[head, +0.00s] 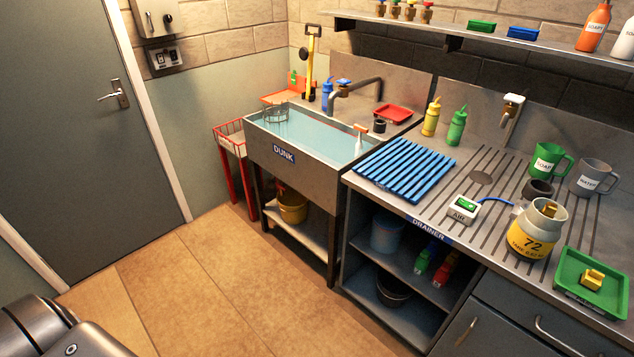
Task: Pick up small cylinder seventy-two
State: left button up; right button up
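The small cylinder seventy-two (533,244) stands upright on the steel drainer at the right in the head view. It has a yellow lower body marked 72, a grey collar and a brass-coloured valve at the top. Neither of my grippers shows in this view. Only a dark grey part of my own body shows in the lower left corner, far from the cylinder.
A green tray (567,278) holding a yellow block (592,279) lies right of the cylinder. A dark ring (537,191), a green jug (549,166) and a grey jug (592,178) stand behind it. A white AIR box (463,209) with a blue hose is left. Floor before the sink is clear.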

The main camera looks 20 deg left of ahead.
aim_at(535, 231)
jog(key=u, duration=3.35)
jog(key=k, duration=1.75)
jog(key=z, duration=1.05)
